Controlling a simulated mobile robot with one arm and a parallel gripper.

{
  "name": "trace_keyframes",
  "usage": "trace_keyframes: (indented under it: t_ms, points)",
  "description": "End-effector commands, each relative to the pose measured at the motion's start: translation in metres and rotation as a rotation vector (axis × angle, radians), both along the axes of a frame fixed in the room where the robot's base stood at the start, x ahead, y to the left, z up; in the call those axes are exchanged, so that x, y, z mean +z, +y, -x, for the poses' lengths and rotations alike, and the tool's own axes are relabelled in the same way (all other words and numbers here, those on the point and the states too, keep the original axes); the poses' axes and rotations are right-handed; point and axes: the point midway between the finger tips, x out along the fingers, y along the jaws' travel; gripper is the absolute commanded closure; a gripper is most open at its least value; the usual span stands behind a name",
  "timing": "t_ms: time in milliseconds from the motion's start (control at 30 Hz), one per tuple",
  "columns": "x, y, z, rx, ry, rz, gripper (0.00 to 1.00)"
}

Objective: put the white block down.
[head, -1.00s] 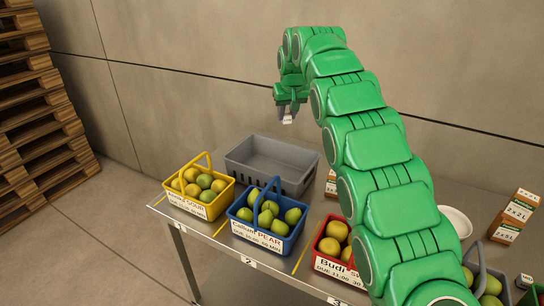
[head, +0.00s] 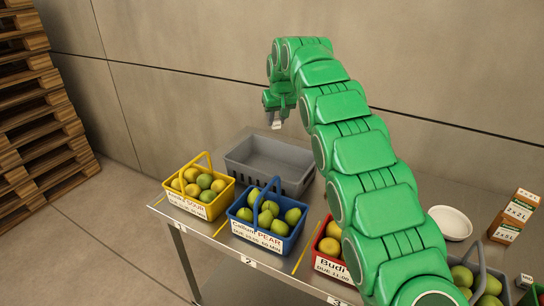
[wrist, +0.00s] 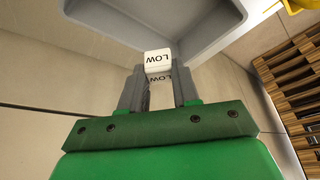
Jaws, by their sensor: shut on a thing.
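The white block (wrist: 158,61) with "LOW" on its faces is between the two fingers of my gripper (wrist: 159,88) in the wrist view. In the head view my gripper (head: 274,112) hangs above the back of the table, with the white block (head: 276,124) small at its fingertips. It is in the air, higher than the empty grey bin (head: 240,163). The bin's grey wall (wrist: 200,45) shows beyond the block in the wrist view.
A yellow basket (head: 193,207), a blue basket (head: 262,239) and a red basket (head: 330,268), all with fruit, stand along the table's front. A white plate (head: 450,222) and labelled cartons (head: 514,214) are to the right. Pallets (head: 40,120) are stacked at left.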

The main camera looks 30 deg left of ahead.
Motion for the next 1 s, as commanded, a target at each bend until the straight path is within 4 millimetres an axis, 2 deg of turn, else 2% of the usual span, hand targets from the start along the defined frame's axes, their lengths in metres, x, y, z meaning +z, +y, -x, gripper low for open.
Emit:
trace_keyframes:
  t_ms: [267,433,733,1000]
  points:
    - [-0.014,0.000,0.000,0.000,-0.001,-0.001,1.00]
    - [-0.038,-0.001,0.000,0.000,0.000,0.000,1.00]
    - [-0.099,0.000,0.001,0.000,0.002,0.002,1.00]
    - [-0.122,0.000,0.000,0.000,-0.003,-0.001,1.00]
